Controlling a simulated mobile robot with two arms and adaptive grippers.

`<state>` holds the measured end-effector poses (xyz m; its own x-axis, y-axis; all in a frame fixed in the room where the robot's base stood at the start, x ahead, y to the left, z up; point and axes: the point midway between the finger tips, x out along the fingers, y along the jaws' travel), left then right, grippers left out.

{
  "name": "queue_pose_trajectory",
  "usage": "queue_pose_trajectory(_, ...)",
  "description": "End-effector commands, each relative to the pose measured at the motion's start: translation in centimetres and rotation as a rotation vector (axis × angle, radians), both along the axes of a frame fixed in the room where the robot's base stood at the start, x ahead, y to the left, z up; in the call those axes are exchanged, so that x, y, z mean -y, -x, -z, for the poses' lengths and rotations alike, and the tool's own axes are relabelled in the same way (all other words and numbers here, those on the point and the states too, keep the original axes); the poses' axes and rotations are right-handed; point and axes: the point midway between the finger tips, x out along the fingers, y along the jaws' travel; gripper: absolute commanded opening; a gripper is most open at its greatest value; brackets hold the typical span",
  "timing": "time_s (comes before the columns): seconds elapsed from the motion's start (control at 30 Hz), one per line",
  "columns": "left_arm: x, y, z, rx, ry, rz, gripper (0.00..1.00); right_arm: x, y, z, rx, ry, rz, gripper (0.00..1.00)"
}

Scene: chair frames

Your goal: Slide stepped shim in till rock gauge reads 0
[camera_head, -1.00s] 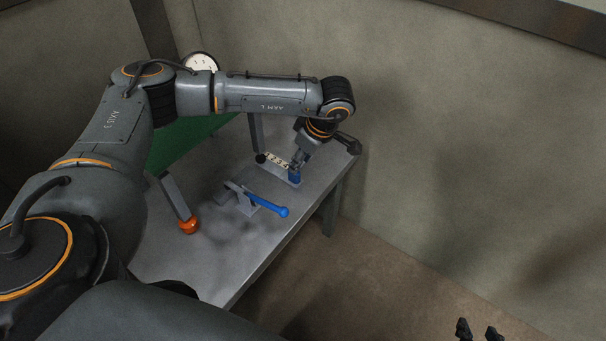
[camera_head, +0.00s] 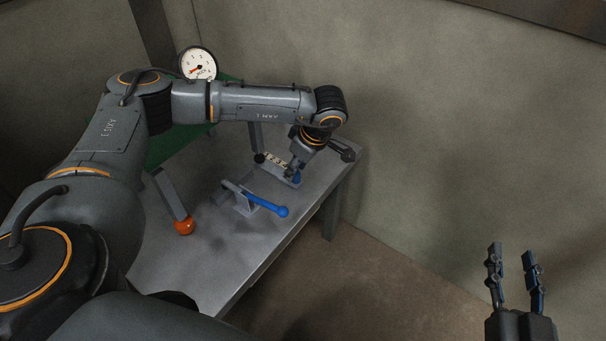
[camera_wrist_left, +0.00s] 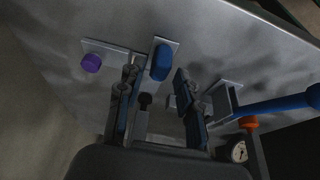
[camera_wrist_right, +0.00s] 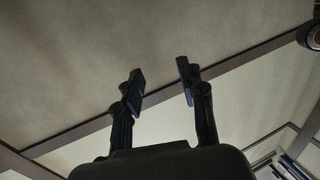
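The pale stepped shim (camera_head: 273,160) with dark step marks lies on the bench near a black-footed leg (camera_head: 260,158); my left gripper partly covers it. A blue grip (camera_head: 296,179) shows at its near end. In the left wrist view a blue grip (camera_wrist_left: 161,62) stands on a grey plate, between and beyond the fingers of my left gripper (camera_wrist_left: 155,80), which is open. Contact is not visible. The round white rock gauge (camera_head: 198,64) has a red needle; its exact reading is too small to tell. My right gripper (camera_head: 511,256) is open and empty, away from the bench.
A blue-handled lever clamp (camera_head: 265,205) sits mid-bench. A leg with an orange foot (camera_head: 184,226) stands left of it. A purple knob (camera_wrist_left: 91,63) on a plate shows in the left wrist view. The bench front (camera_head: 215,270) is clear.

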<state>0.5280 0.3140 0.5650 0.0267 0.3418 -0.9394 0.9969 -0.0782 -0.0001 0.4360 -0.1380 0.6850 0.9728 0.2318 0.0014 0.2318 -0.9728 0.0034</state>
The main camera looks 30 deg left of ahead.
Motion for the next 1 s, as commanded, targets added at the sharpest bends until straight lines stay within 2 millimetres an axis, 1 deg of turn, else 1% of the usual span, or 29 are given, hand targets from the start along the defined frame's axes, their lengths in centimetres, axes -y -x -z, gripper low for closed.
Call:
queue_pose_trajectory(0.03, -0.1, 0.0, 0.4, 0.0, 0.0, -0.001, 0.36, -0.1, -0.1, -0.6, 0.041, -0.011, -0.003, 0.4)
queue_pose_trajectory(0.2, -0.3, 0.0, 1.0, 0.0, 0.0, -0.001, 0.36, -0.4, 0.1, -2.9, 0.169, -0.044, -0.011, 0.4)
queue_pose_trajectory(0.23, -0.3, 0.0, 1.0, 0.0, 0.0, 0.0, 0.34, -0.4, 0.1, -3.2, 0.179, -0.047, -0.011, 0.4)
queue_pose_trajectory(0.4, -0.3, 0.0, 0.8, 0.0, 0.0, 0.0, 0.0, -0.4, 0.1, -3.2, 0.171, -0.045, -0.011, 0.4)
queue_pose_trajectory(0.67, 0.1, 0.0, 0.8, 0.0, 0.0, 0.001, 0.0, -0.4, 0.1, -3.0, 0.161, -0.043, -0.01, 0.4)
queue_pose_trajectory(1.0, 1.9, 0.2, 0.8, -0.001, 0.001, 0.001, 0.0, -0.3, 0.0, -2.0, 0.1, -0.027, -0.007, 0.4)
